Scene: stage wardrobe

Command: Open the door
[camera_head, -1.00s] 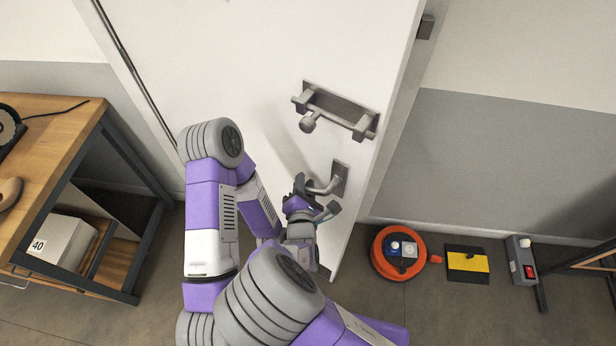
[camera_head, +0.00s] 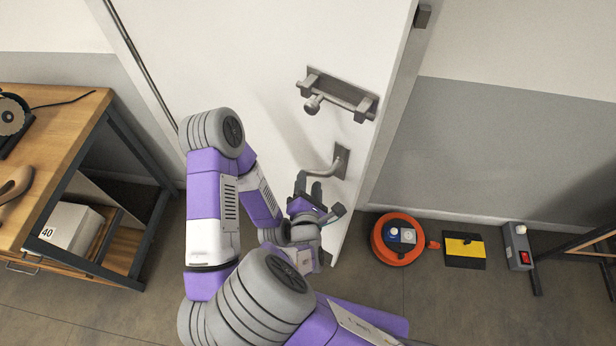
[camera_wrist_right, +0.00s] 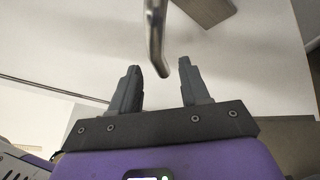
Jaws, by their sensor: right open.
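The white door (camera_head: 240,60) fills the middle of the head view. It carries a grey metal lever handle (camera_head: 325,171) on a square plate, with a sliding bolt (camera_head: 340,93) and its knob above. I cannot tell whether the door is ajar. My right gripper (camera_head: 319,195) is open and empty just below and in front of the lever. In the right wrist view, the lever (camera_wrist_right: 155,35) hangs down to between the fingertips of the gripper (camera_wrist_right: 160,72); contact cannot be told. My left gripper is out of view.
A wooden workbench (camera_head: 60,118) with a dark metal frame stands at the left, with a box (camera_head: 70,229) on its lower shelf. On the floor at the right are an orange reel (camera_head: 380,250), a black and yellow plate (camera_head: 464,248) and a grey switch box (camera_head: 518,247).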

